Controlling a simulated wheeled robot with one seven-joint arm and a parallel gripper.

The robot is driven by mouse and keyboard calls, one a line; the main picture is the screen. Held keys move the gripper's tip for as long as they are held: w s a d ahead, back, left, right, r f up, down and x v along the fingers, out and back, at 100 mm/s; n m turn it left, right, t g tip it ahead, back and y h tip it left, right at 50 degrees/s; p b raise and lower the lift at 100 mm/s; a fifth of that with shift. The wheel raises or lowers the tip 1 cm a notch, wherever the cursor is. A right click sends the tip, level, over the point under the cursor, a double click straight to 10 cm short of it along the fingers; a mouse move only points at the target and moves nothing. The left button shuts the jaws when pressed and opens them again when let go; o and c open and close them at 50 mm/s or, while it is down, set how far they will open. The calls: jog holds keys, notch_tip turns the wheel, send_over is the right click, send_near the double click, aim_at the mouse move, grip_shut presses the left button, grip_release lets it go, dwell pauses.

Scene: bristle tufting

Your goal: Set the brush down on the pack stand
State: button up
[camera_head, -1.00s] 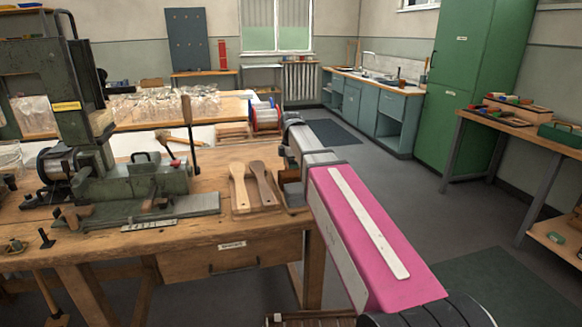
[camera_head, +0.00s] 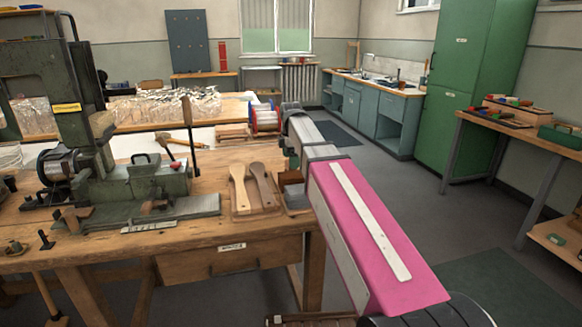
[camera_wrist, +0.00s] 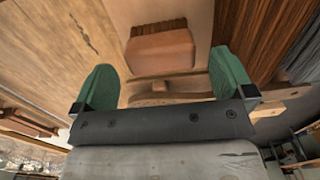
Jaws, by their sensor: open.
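My gripper (camera_wrist: 162,60) shows in the wrist view with its two green fingers wide apart. Nothing is clamped between them. A reddish-brown block (camera_wrist: 160,50) lies ahead of and between the fingers on a pale wooden surface, with a small brown piece (camera_wrist: 160,87) nearer the palm. I cannot tell for sure which of these belongs to the brush or the pack stand. In the head view a brown block (camera_head: 290,178) sits at the bench's right end, under my wrist.
Two wooden paddle-shaped pieces, one pale (camera_head: 238,186) and one darker (camera_head: 263,184), lie on a board left of the brown block. A green machine (camera_head: 140,180) fills the bench's left part. The floor at right is open.

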notch_tip(320, 180, up, 8)
jog(key=shift+f, duration=0.1)
dwell(1.5)
